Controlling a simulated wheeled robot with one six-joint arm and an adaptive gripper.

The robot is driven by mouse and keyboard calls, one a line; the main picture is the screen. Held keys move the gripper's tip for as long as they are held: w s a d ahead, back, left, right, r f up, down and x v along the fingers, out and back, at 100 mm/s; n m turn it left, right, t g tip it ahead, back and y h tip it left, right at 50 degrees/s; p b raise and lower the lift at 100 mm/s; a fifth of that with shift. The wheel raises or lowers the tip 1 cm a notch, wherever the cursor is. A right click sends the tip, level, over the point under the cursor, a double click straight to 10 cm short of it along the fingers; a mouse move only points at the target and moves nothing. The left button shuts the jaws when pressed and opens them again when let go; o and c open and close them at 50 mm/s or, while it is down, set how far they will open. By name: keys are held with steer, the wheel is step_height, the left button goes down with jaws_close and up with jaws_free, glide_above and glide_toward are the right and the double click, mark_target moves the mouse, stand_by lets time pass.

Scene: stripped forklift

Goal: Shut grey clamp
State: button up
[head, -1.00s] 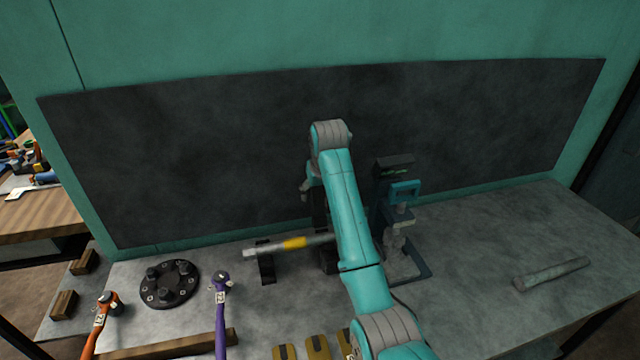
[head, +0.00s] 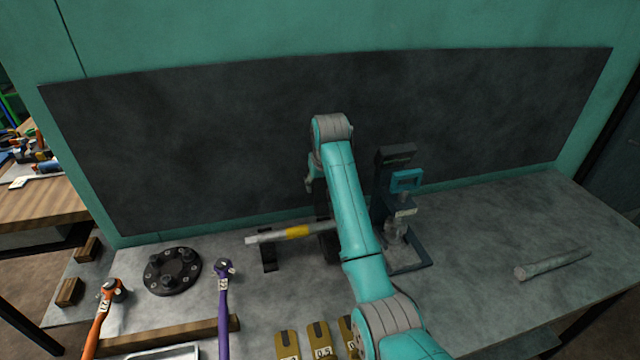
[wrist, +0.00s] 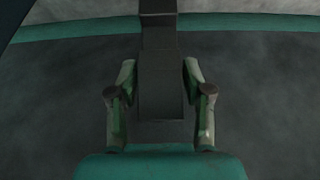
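In the wrist view, a dark grey upright piece (wrist: 160,85), possibly part of the grey clamp, stands between the two fingers of my gripper (wrist: 159,72). The fingers are spread, one on each side, close to its edges; I cannot tell whether they touch it. In the head view, my teal arm hides most of the gripper and clamp area. A dark part shows just left of the arm; I cannot tell clamp from gripper there. A silver bar with a yellow band (head: 297,231) runs behind the arm, its left end over a small black stand (head: 269,265).
A grey cylinder (head: 552,265) lies at right. Yellow blocks (head: 318,340) lie in front.

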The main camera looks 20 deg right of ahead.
steer(key=shift+s, duration=0.1)
steer(key=shift+s+f, duration=0.2)
steer(key=shift+s, duration=1)
steer(key=shift+s+f, duration=0.25)
steer(key=shift+s, duration=1)
steer(key=shift+s+f, duration=0.2)
steer(key=shift+s, duration=1)
steer(key=o, duration=0.6)
steer(key=shift+c, duration=0.2)
steer(key=shift+w, duration=0.1)
